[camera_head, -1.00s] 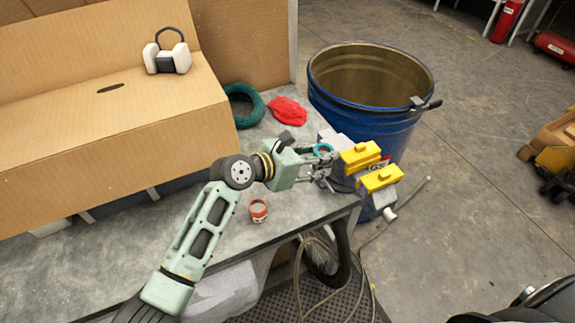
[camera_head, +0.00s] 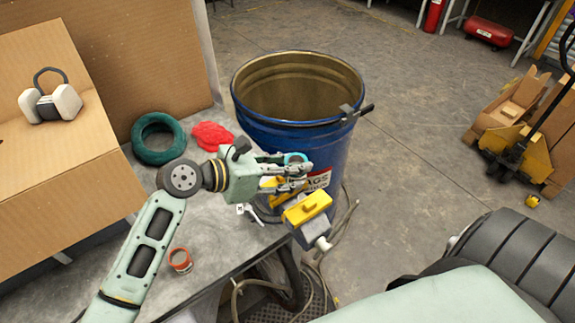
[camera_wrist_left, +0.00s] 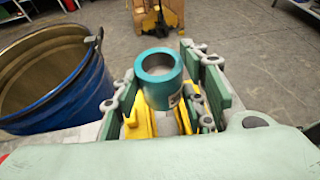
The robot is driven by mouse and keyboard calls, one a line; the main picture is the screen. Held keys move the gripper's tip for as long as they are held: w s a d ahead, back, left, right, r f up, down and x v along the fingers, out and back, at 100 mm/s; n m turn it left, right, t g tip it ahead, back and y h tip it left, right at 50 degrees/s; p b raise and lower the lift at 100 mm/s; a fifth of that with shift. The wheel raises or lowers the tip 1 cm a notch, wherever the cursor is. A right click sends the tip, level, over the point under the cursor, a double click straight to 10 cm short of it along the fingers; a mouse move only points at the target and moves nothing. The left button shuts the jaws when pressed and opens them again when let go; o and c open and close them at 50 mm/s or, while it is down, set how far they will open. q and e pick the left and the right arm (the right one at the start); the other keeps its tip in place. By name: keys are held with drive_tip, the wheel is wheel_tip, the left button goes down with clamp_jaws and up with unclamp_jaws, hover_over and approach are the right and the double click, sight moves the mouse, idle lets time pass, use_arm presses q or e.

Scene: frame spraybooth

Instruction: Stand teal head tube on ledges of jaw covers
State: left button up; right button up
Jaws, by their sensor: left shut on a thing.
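The teal head tube (camera_wrist_left: 158,80) stands upright between the fingers of my left gripper (camera_wrist_left: 165,98) in the left wrist view. The gripper is shut on it. In the head view the tube's ring end (camera_head: 294,158) shows at the fingertips of the left gripper (camera_head: 290,176). The vise with yellow jaw covers (camera_head: 307,207) is at the bench corner, just below and beyond the fingers. Part of the covers is hidden by the gripper. In the wrist view, a yellow cover (camera_wrist_left: 137,122) shows below the tube; I cannot tell whether they touch. My right gripper is not in view.
A blue drum (camera_head: 335,140) with a clamp on its rim stands close behind the gripper. On the bench (camera_head: 215,245) are a teal coil (camera_head: 158,138), a red cloth (camera_head: 212,136) and a small red tin (camera_head: 180,260). A cardboard box (camera_head: 60,190) fills the left.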

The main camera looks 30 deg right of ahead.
sight(286, 180)
use_arm(q)
drive_tip(key=shift+d+r+p, duration=0.1)
drive_tip(key=shift+r+p, duration=0.05)
drive_tip(key=shift+p, duration=0.15)
drive_tip(key=shift+d+p, duration=0.1)
drive_tip(key=shift+p, duration=0.3)
drive_tip(key=shift+f+b, duration=0.5)
drive_tip(key=shift+f, duration=0.6)
drive_tip(key=shift+w+f+b, duration=0.1)
drive_tip(key=shift+f+b, duration=0.35)
drive_tip(key=shift+f, duration=0.85)
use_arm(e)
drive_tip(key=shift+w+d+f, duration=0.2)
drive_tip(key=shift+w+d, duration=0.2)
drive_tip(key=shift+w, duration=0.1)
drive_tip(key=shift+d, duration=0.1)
